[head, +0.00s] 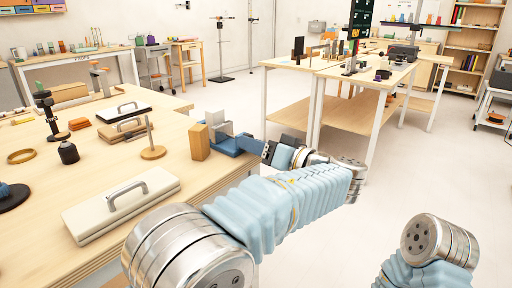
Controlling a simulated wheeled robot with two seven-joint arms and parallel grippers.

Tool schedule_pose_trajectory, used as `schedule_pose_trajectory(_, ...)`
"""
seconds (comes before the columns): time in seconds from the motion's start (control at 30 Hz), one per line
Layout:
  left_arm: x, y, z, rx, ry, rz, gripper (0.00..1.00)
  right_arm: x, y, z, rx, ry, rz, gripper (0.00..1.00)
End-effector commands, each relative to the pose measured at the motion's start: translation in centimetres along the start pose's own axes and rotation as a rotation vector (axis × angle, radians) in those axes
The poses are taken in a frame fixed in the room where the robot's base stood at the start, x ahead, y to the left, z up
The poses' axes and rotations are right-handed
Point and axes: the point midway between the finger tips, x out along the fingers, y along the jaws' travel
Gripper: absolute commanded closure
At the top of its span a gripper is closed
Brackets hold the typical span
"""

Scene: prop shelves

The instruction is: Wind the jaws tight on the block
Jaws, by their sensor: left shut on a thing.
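A blue vise (229,147) with pale grey jaw parts (216,119) stands at the right edge of the wooden table. A tan wooden block (199,142) stands upright at its left, close against the grey parts. Whether both jaws touch the block cannot be told from here. My left gripper (262,149) is at the right end of the vise, just past the table edge, and is shut on the vise's handle. The handle itself is mostly hidden by the gripper. My right gripper is out of view; only part of my right arm shows at the lower right.
The near table (190,184) also holds a cream case (90,219), a wooden peg stand (152,152), handled boards (124,112), a dark bottle (68,153) and a ring (21,157). Another table (346,71) stands behind right. Open floor (400,170) lies between.

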Motion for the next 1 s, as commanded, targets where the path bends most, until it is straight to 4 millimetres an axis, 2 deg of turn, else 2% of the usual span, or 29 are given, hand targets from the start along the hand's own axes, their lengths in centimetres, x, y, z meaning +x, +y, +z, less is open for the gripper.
schedule_pose_trajectory(0.2, -0.03, 0.03, 0.05, 0.0, -0.001, 0.001, 0.87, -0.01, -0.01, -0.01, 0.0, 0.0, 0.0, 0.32)
schedule_pose_trajectory(0.23, -0.03, 0.03, 0.05, 0.0, -0.001, 0.001, 0.53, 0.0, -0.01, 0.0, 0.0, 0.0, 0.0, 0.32)
schedule_pose_trajectory(0.37, -0.02, 0.03, 0.05, -0.001, -0.001, 0.0, 0.34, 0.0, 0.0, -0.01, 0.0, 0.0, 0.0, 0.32)
schedule_pose_trajectory(0.4, -0.02, 0.03, 0.04, -0.001, -0.001, 0.0, 0.32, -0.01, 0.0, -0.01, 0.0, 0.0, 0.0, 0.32)
schedule_pose_trajectory(0.83, -0.01, 0.07, 0.06, -0.007, -0.001, 0.001, 0.32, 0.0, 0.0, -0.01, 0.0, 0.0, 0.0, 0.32)
schedule_pose_trajectory(1.0, 0.03, 0.06, 0.04, -0.109, -0.001, 0.001, 0.32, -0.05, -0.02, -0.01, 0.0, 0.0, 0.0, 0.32)
